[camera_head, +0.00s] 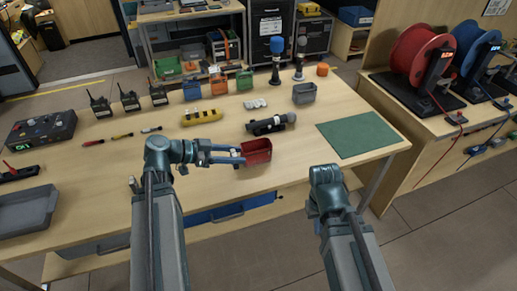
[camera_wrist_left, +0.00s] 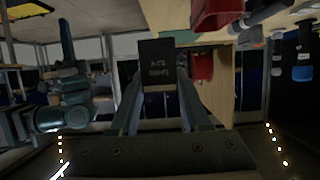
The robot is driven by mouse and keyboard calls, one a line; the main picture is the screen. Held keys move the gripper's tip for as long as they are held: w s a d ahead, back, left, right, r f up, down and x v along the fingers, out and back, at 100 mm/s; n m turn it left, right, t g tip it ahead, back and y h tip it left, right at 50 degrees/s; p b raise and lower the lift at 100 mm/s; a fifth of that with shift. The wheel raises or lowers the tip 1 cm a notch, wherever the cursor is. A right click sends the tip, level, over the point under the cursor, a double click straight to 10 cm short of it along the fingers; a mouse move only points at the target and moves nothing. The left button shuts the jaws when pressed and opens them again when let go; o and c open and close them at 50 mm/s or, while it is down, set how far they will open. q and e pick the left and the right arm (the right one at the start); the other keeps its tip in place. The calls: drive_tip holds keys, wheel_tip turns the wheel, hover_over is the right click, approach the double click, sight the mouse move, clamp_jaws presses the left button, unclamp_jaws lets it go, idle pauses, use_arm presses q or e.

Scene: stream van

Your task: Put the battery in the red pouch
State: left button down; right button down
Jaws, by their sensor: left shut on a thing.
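My left gripper (camera_head: 238,154) is shut on the battery, a dark block with pale lettering; the battery (camera_wrist_left: 157,66) shows between its two fingers in the left wrist view. In the head view the fingers reach right to the red pouch (camera_head: 257,151), an open-topped bin near the table's front edge. The fingertips are at the pouch's left side; whether they touch it I cannot tell. The pouch also shows in the left wrist view (camera_wrist_left: 213,16), apart from the battery. My right arm is at the front right; its gripper fingers are hidden.
Behind the pouch lie a dark cylindrical device (camera_head: 270,124) and a yellow holder (camera_head: 202,117). A grey bin (camera_head: 304,93) stands further back. A green mat (camera_head: 362,139) lies bare at the right. Radios and a control box (camera_head: 41,131) are at the left.

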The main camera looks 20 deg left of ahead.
use_arm(q)
drive_tip(key=w+d+f+b, duration=0.1)
drive_tip(key=w, duration=0.3)
drive_tip(key=w+d+f+b, duration=0.1)
drive_tip(key=w+f+b, duration=0.1)
drive_tip(key=w, duration=0.3)
drive_tip(key=w+d+f+b, duration=0.1)
drive_tip(key=w+f+b, duration=0.1)
drive_tip(key=w, duration=0.3)
drive_tip(key=shift+w+f, duration=0.1)
drive_tip(key=shift+f+b, duration=0.4)
drive_tip(key=shift+f, duration=0.1)
drive_tip(key=shift+c, duration=1.8)
unclamp_jaws()
